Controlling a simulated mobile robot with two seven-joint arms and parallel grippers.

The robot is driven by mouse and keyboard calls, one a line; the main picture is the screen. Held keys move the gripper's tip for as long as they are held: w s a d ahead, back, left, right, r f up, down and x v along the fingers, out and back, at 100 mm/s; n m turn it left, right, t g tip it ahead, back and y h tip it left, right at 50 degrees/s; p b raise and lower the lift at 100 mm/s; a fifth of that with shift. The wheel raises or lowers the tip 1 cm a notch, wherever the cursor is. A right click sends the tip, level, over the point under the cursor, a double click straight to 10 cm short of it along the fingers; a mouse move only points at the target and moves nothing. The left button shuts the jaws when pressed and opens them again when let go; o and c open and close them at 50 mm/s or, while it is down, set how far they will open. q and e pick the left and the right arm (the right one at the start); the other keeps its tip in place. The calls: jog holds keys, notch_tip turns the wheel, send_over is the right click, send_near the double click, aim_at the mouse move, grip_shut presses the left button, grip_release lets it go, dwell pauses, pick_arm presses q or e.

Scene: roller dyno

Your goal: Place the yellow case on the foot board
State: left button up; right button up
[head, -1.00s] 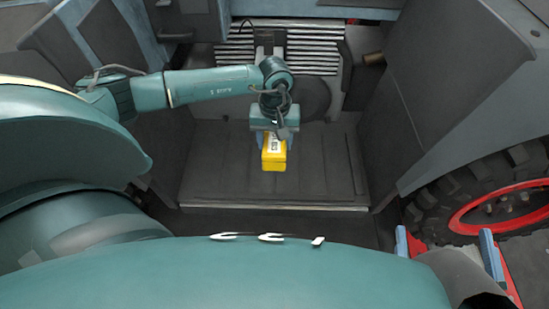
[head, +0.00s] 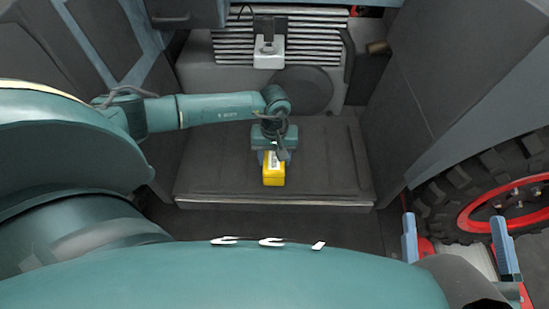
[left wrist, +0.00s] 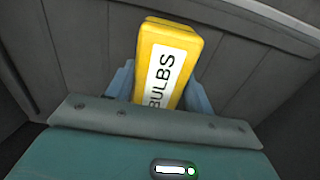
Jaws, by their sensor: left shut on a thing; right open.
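The yellow case (head: 274,177) is held by my left gripper (head: 273,158) over the dark foot board (head: 325,170), near its middle. In the left wrist view the yellow case (left wrist: 180,45) has a white label reading "BULBS" and sits between the two blue-grey fingers, with the ribbed foot board (left wrist: 75,45) behind it. Whether the case touches the board, I cannot tell. My right gripper (head: 457,240) is at the lower right with its two blue fingers wide apart and nothing between them.
A grey finned unit (head: 235,48) stands behind the foot board. Dark side panels (head: 425,75) flank it. A black tyre with a red rim (head: 490,205) is at the right, close to my right gripper. The board is bare on both sides of the case.

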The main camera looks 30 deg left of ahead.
pick_arm(q)
jog(key=shift+f, duration=0.1)
jog(key=o, duration=1.1)
pick_arm(e)
jog(key=shift+r, duration=0.15)
pick_arm(q)
jog(key=shift+r, duration=0.25)
notch_tip(320, 180, up, 12)
jog(key=p, duration=0.3)
jog(key=shift+p, duration=0.4)
pick_arm(e)
jog(key=shift+s+d+n+g+h, duration=0.15)
jog(key=shift+d+n+g+h, duration=0.15)
jog(key=shift+d+n, duration=0.1)
